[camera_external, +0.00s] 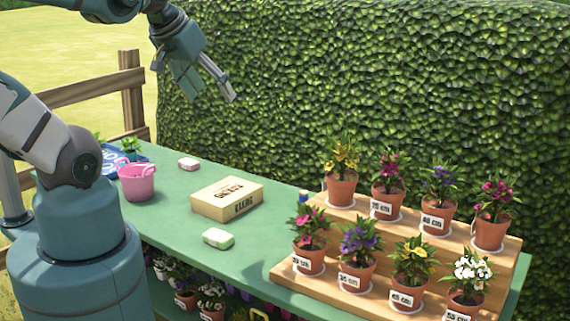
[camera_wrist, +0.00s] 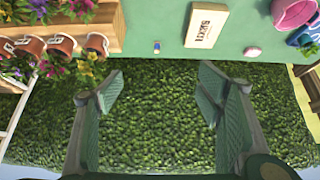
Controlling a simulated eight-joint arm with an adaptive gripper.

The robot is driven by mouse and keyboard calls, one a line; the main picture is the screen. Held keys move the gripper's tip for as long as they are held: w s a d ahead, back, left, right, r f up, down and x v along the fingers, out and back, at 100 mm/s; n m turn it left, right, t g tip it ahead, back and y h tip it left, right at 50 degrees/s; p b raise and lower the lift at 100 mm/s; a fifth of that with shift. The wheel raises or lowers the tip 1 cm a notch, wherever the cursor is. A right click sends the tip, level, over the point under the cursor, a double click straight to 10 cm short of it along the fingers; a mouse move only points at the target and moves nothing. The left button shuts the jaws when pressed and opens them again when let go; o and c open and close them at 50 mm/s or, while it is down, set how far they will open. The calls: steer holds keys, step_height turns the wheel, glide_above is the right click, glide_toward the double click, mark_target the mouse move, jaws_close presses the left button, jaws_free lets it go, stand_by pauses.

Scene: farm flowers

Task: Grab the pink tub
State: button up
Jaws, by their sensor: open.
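The pink tub (camera_external: 137,183) stands upright on the green table at its left part, with its handles showing at the rim. In the wrist view the pink tub (camera_wrist: 292,12) is at the top right corner, partly cut off by the frame edge. My gripper (camera_external: 225,88) is open and empty, raised high above the table in front of the hedge, well apart from the tub. In the wrist view my gripper's two fingers (camera_wrist: 160,84) are spread wide with only the hedge between them.
A wooden box (camera_external: 227,199) lies mid-table, with a pink-white block (camera_external: 189,164) and a pale green block (camera_external: 218,238) near it. A stepped wooden stand (camera_external: 376,262) with several potted flowers fills the right. A blue item (camera_external: 116,160) lies behind the tub. A hedge (camera_external: 400,90) borders the back.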

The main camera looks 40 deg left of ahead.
stand_by(0.3)
steer(key=o, duration=0.8)
steer(key=shift+w+a, duration=0.1)
